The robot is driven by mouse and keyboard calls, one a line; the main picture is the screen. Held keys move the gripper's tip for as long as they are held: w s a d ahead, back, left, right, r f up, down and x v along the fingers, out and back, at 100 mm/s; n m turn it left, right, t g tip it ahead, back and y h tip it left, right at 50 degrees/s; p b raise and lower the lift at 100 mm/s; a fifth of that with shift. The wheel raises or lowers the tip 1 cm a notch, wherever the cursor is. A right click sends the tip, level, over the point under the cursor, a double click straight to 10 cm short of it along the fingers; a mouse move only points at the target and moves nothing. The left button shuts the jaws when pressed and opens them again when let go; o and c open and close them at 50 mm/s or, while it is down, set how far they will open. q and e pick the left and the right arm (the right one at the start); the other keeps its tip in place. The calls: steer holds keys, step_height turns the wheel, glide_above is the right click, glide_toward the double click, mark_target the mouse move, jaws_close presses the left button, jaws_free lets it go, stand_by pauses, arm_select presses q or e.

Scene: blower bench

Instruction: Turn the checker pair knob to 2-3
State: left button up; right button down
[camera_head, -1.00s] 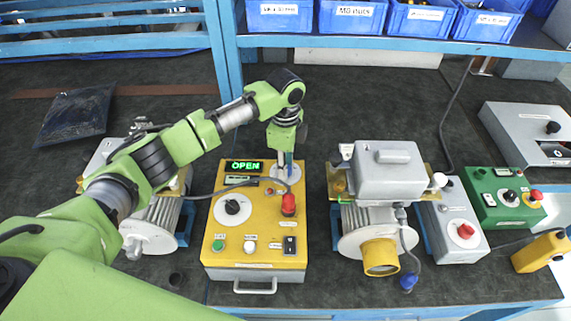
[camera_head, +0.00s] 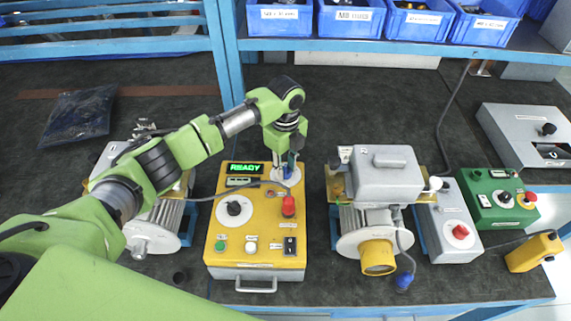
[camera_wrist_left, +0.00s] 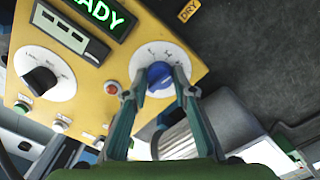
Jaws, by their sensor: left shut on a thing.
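The yellow checker box (camera_head: 222,262) stands on the bench, its green display (camera_head: 244,168) reading READY. My left gripper (camera_head: 287,168) reaches down over its upper right corner. In the left wrist view its two fingers (camera_wrist_left: 159,80) are shut on a blue knob (camera_wrist_left: 160,72) on a white dial (camera_wrist_left: 143,57). The dial marks are too small to read, so I cannot tell where the knob points. A black knob (camera_head: 234,208) on another white dial sits at the box's left and is free of the gripper. My right gripper is not in view.
A red button (camera_head: 288,206), a green button (camera_head: 220,246), a white button (camera_head: 250,246) and a black switch (camera_head: 290,246) are on the box. A cable crosses it. Motor units (camera_head: 388,180) stand on both sides. Blue bins (camera_head: 350,18) line the shelf behind.

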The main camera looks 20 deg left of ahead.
mark_target(286, 168)
arm_select(q)
steer(key=shift+m, duration=1.1)
steer(key=o, duration=1.1)
step_height(286, 168, up, 12)
steer(key=shift+f, duration=0.1)
